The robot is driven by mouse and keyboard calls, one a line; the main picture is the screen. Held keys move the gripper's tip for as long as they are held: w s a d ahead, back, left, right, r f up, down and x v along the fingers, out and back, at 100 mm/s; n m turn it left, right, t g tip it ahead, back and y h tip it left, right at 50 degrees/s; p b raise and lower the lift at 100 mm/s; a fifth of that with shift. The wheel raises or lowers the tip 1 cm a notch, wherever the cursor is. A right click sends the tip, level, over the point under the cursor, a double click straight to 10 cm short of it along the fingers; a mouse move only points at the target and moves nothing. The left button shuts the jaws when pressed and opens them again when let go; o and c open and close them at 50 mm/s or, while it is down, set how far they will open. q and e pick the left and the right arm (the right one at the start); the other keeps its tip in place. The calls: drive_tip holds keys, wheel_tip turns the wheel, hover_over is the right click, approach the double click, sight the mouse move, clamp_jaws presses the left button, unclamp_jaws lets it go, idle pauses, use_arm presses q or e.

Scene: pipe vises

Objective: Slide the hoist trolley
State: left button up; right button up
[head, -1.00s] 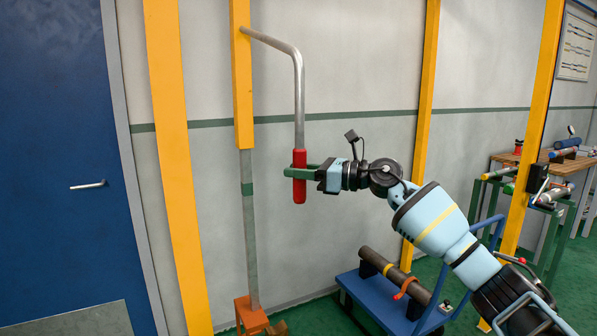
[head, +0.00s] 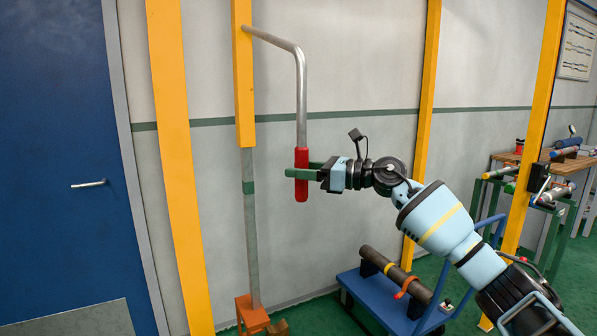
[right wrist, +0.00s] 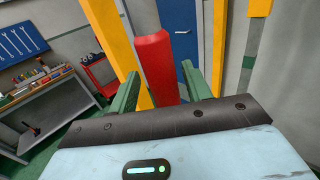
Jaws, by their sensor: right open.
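A bent grey metal rod (head: 300,90) comes out of the yellow beam and hangs down to a red grip (head: 301,192). My right gripper (head: 304,171) reaches in from the right with its green fingers at the middle of the red grip. One finger crosses in front of it and hides part of it. In the right wrist view the red grip (right wrist: 155,62) stands between the two spread fingers, with gaps at the sides. The gripper is open. I cannot tell whether a finger touches the grip. No hoist trolley can be made out. My left gripper is not in view.
A blue cart (head: 372,298) carrying a dark pipe (head: 396,275) stands below my right arm. Yellow posts (head: 172,170) line the wall. A blue door (head: 60,150) is at the left. A workbench (right wrist: 42,105) shows in the wrist view.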

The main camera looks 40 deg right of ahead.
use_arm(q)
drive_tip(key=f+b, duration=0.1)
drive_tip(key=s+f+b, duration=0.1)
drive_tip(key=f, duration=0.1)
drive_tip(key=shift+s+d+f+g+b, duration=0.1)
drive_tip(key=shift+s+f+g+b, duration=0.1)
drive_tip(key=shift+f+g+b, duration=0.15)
use_arm(e)
drive_tip(key=v, duration=0.7)
drive_tip(key=shift+a, duration=0.15)
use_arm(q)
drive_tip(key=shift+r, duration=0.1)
use_arm(e)
drive_tip(key=shift+s, duration=0.1)
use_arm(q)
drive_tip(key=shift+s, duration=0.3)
